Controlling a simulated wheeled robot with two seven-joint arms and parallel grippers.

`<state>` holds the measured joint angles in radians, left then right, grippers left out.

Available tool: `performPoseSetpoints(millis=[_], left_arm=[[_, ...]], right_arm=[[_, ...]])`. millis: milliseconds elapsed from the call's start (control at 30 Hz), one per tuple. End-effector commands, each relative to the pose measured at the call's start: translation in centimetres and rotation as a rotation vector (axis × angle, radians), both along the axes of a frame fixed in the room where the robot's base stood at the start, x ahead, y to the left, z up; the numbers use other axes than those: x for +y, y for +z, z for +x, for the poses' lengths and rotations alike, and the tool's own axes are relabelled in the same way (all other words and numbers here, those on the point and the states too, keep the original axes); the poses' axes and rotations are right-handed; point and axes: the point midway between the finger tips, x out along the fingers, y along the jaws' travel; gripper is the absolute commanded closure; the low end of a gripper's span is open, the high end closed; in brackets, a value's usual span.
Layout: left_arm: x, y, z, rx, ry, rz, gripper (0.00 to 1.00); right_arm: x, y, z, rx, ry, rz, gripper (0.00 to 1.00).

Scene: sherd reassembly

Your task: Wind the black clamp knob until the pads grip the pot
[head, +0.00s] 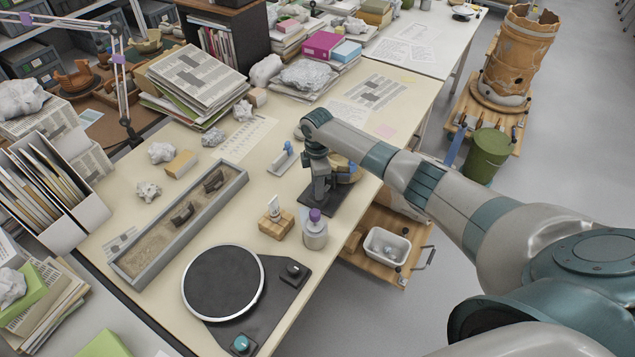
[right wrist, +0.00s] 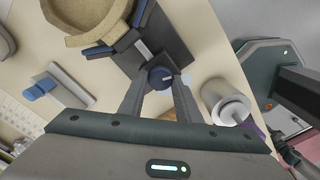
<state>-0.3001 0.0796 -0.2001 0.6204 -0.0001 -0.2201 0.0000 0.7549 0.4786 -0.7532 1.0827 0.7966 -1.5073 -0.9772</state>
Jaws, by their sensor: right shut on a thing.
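The black clamp knob (right wrist: 161,77) sits between the fingertips of my right gripper (right wrist: 160,88) in the right wrist view, and the gripper is shut on it. Behind the knob is the clamp's dark base plate (right wrist: 172,38). Blue pads (right wrist: 98,50) lie by the wall of the tan pot (right wrist: 90,38); I cannot tell whether they touch it. In the head view my right gripper (head: 319,182) is over the dark base plate (head: 320,205), hiding the knob. The pot (head: 350,175) is mostly hidden behind my arm. My left gripper is not in view.
A purple-capped bottle (head: 315,235) stands close in front of the clamp, beside a wooden block (head: 276,224). A small blue-topped tool (head: 284,160) lies left of it. A turntable (head: 225,284) and a sand tray (head: 184,214) are farther left. The table's right edge is near.

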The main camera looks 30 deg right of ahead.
Motion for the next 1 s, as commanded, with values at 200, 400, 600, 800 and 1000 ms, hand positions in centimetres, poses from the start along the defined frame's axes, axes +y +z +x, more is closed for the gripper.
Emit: performPoseSetpoints(millis=[200, 400, 600, 800, 1000], left_arm=[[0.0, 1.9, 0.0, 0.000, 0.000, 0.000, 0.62], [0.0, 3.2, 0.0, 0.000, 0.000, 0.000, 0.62], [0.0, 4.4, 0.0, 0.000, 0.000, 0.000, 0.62], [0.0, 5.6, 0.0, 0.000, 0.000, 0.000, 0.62], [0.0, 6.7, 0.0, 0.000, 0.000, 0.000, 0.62]], right_arm=[[0.1, 0.3, 0.0, 0.000, -0.206, 0.002, 0.92], [0.1, 0.4, 0.1, 0.001, -0.396, 0.002, 0.92], [0.0, 0.3, 0.2, 0.001, -0.587, 0.002, 0.92], [0.0, 0.3, 0.2, 0.001, -0.778, 0.001, 0.92], [0.0, 0.3, 0.2, 0.000, -0.967, 0.002, 0.92]])
